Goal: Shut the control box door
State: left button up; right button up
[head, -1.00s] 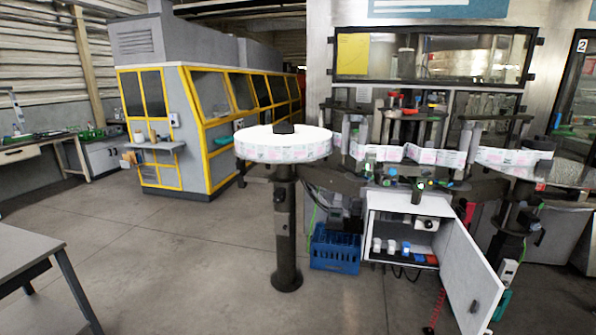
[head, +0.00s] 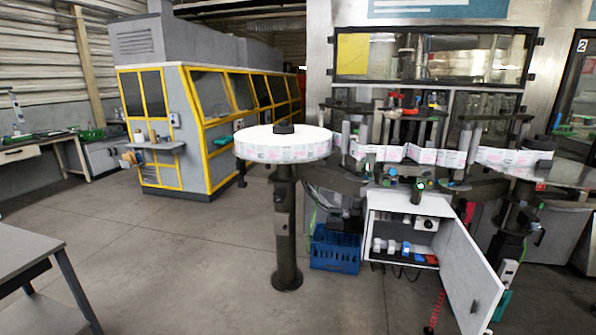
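The control box (head: 403,195) is a white box under the labeller, right of the middle of the head view. Its door (head: 468,268) is hinged at the box's right side and stands wide open, swung out toward the lower right. Inside the box, several white, blue and red parts (head: 405,250) show along the bottom. A dark fitting with a green button sits on the box's top. Neither of my grippers is in view.
A reel of labels (head: 283,150) on a dark post (head: 286,235) stands left of the box. A blue crate (head: 335,250) sits on the floor between post and box. A grey table (head: 28,252) is at the lower left. The floor (head: 180,270) between is clear.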

aim_at(467, 277)
jog(key=l, duration=1.1)
jog(key=k+l, duration=0.1)
jog(key=l, duration=2.1)
